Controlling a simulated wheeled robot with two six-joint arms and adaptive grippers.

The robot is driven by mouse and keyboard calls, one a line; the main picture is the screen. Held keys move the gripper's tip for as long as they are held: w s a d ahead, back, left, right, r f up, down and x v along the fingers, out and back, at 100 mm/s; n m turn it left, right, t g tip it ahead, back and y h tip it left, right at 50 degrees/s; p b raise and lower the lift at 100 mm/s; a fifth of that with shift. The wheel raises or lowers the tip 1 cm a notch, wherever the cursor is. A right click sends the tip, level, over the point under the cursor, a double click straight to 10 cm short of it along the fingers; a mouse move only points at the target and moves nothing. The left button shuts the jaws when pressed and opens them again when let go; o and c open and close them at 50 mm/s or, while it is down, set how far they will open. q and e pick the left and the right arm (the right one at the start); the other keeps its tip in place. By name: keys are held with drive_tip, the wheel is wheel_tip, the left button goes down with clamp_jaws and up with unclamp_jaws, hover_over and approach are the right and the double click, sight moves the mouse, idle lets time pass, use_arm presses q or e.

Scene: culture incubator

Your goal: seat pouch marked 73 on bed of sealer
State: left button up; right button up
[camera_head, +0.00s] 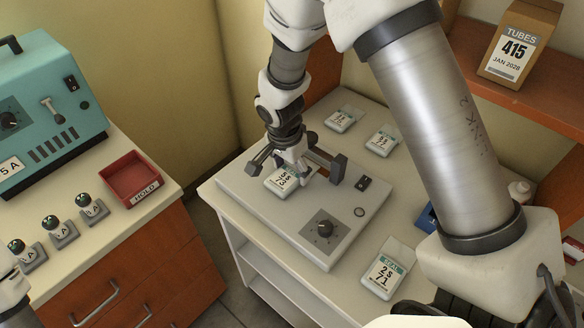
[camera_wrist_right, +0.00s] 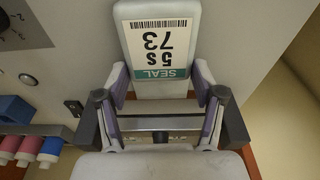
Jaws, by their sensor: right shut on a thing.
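The pouch marked 73 (camera_head: 281,181) is white with a "5s" label and a teal SEAL band. It lies over the top of the grey sealer (camera_head: 262,205), and its label fills the top middle of the right wrist view (camera_wrist_right: 157,40). My right gripper (camera_head: 298,171) is shut on the pouch's end. In the wrist view its two fingers (camera_wrist_right: 160,88) flank that end. The sealer's metal strip (camera_wrist_right: 155,124) runs across between dark end posts, close to the fingers. Whether the pouch touches the bed is hard to tell.
Two pouches (camera_head: 343,119) (camera_head: 382,141) lie behind the sealer. A pouch marked 71 (camera_head: 384,273) lies at its right. The sealer has a dial (camera_head: 325,229). Left counter: red HOLD tray (camera_head: 132,182), small knobbed devices, teal machine (camera_head: 50,110). A TUBES box (camera_head: 520,42) stands on the shelf.

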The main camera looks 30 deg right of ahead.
sight(285, 176)
drive_tip(key=shift+d+f, duration=0.1)
drive_tip(key=shift+d, duration=0.1)
drive_tip(key=shift+a, duration=0.3)
drive_tip(key=o, duration=1.2)
drive_tip(key=shift+d, duration=0.15)
drive_tip(key=r, duration=0.2)
drive_tip(key=a+r, duration=0.1)
drive_tip(key=r, duration=0.2)
drive_tip(key=a+r, duration=0.1)
drive_tip(key=r, duration=0.2)
drive_tip(key=shift+s, duration=0.25)
drive_tip(key=shift+d, duration=0.1)
drive_tip(key=shift+r, duration=0.15)
